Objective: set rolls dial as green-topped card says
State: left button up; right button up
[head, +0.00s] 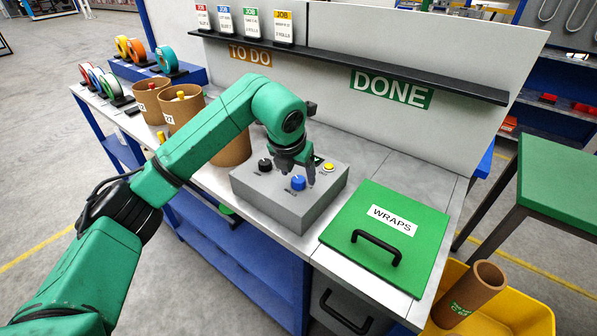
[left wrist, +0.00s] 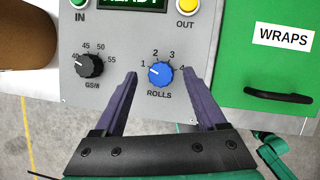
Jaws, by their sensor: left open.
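The blue rolls dial (head: 298,183) is on the sloped top of a grey control box (head: 272,205). In the left wrist view the dial (left wrist: 161,75) has marks 1 to 4 around it, and its white pointer appears to face 1. My left gripper (left wrist: 160,74) is open, its fingers on either side of the dial; I cannot tell whether they touch it. In the head view the gripper is just above the box. The green-topped card (head: 250,22) stands on the black shelf; its small print is not clearly readable. My right gripper is out of view.
The box also has a black GSM dial (left wrist: 89,66), a green IN button (left wrist: 78,3), a yellow OUT button (left wrist: 187,4) and a display reading READY. A green WRAPS lid (head: 385,235) lies to the right. Cardboard tubs (head: 188,108) stand left. Other cards line the shelf.

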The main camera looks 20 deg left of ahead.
pick_arm(q)
jog(key=shift+x, duration=0.85)
jog(key=shift+d, duration=0.1)
grip_shut()
jog(key=shift+m, duration=0.3)
jog(key=shift+m+h+b, duration=0.4)
jog(key=shift+m+b, duration=0.05)
jog(key=shift+m, duration=0.05)
jog(key=shift+m+h+b, duration=0.35)
jog(key=shift+m+h, duration=0.05)
jog(key=shift+m, duration=0.8)
jog(key=m, duration=0.2)
jog(key=m+g+h, duration=0.1)
jog(key=m, duration=0.1)
jog(key=shift+w+r+m+h, duration=0.1)
jog(key=shift+m+h, duration=0.2)
jog(key=shift+m, duration=0.1)
